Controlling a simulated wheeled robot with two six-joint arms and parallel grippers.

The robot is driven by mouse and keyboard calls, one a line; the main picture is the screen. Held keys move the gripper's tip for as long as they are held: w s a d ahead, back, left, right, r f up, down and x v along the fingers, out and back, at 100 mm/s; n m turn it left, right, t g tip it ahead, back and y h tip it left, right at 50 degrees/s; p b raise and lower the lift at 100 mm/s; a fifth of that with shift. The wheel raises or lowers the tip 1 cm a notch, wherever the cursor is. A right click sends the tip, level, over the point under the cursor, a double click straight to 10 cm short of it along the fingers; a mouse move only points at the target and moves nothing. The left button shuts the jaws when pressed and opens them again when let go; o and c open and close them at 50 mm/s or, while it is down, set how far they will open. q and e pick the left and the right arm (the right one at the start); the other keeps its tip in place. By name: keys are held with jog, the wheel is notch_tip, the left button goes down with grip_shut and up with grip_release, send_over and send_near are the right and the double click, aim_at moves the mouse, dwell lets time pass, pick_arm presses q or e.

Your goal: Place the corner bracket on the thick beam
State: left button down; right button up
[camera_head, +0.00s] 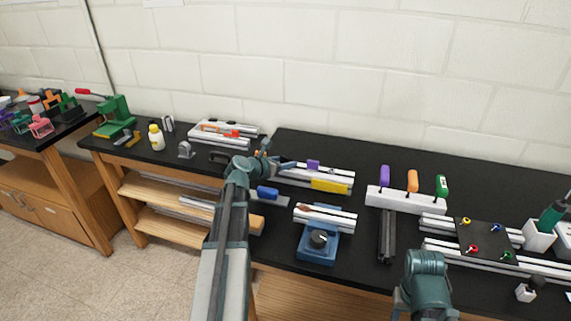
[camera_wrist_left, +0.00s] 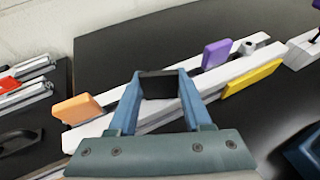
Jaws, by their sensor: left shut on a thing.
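My left gripper (camera_head: 264,153) is in the middle of the head view, over the left end of a white beam (camera_head: 342,174). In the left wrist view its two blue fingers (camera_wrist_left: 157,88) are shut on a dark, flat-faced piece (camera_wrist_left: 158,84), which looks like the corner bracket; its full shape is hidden. The piece appears in front of the white beam (camera_wrist_left: 245,64), which carries purple (camera_wrist_left: 216,54), yellow (camera_wrist_left: 252,79) and orange (camera_wrist_left: 77,109) blocks. I cannot tell whether the piece touches the beam. My right arm shows at the bottom right of the head view; its gripper does not.
A blue fixture with a black knob (camera_head: 318,239) stands in front of the beam. A white holder (camera_head: 404,201) with three coloured-handled tools is to the right. A dark plate (camera_head: 487,240) lies across more rails. Bare black tabletop lies behind the beam.

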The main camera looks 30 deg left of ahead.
pick_arm(q)
jog(key=c, duration=0.8)
grip_release()
jog(key=shift+f, duration=0.15)
jog(key=o, duration=0.5)
jog(key=shift+c, duration=0.2)
jog(key=shift+r, duration=0.2)
jog(key=p+v, duration=0.4)
jog(key=v, duration=0.8)
jog(key=shift+p, duration=0.4)
jog(key=shift+r, duration=0.1)
